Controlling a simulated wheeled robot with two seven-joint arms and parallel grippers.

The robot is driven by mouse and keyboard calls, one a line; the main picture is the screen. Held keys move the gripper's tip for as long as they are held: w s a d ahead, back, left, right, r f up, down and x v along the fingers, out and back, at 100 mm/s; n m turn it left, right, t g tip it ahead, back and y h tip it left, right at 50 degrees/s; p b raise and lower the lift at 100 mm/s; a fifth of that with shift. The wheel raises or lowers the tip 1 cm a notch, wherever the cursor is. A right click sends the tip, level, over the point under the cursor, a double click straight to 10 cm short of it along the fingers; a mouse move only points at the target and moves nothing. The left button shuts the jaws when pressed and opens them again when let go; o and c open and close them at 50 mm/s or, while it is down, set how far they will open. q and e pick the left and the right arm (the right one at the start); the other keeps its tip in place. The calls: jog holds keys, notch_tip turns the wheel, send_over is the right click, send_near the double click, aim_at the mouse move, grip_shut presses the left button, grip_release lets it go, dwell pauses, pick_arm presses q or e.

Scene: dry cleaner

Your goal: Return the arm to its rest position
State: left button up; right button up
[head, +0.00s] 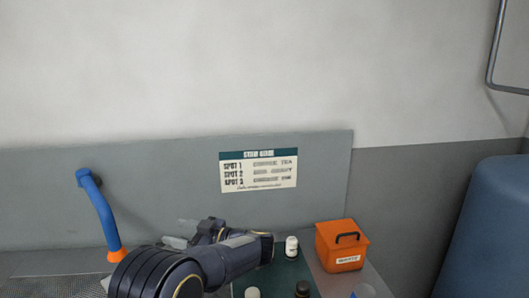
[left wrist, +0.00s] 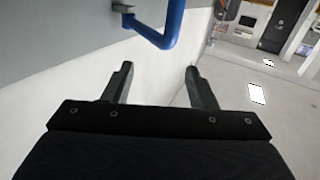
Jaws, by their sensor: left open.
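My left arm comes in at the bottom of the head view, in front of the counter. Its gripper (head: 181,232) points left there, above the counter's back part. In the left wrist view the two fingers of my left gripper (left wrist: 158,80) stand wide apart with nothing between them. Beyond them are the pale wall and floor and a blue pipe. My right gripper is in neither view.
A blue pipe with an orange end (head: 104,220) stands left of my arm. A white-capped bottle (head: 291,246), a dark bottle (head: 302,289) and an orange box (head: 342,247) stand to its right. A sign (head: 258,171) hangs behind. A blue rounded body (head: 490,235) is far right.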

pick_arm(q)
jog(key=w+a+r+m+t+h, duration=0.2)
jog(key=a+r+m+t+h, duration=0.5)
jog(key=t+h, duration=0.45)
jog(key=s+d+f+m+g+h+b, duration=0.1)
jog(key=s+d+f+m+g+h, duration=0.3)
jog(key=s, duration=0.6)
jog(key=s+d+m+h, duration=0.1)
jog(key=s+d+h, duration=0.1)
jog(key=s+h, duration=0.55)
jog(key=s+f+g+y, duration=0.1)
jog(key=s+f+g, duration=0.2)
jog(key=s+f, duration=0.3)
jog(key=s+f+m+g+y, duration=0.1)
jog(key=s+f+g, duration=0.3)
jog(key=s, duration=1)
notch_tip(320, 180, down, 2)
jog(key=shift+s+d+f+m+b, duration=0.25)
jog(key=shift+s+d+m+b, duration=0.05)
jog(key=shift+d+b, duration=0.15)
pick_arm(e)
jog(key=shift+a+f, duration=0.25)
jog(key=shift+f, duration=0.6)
pick_arm(q)
jog(key=shift+c, duration=0.3)
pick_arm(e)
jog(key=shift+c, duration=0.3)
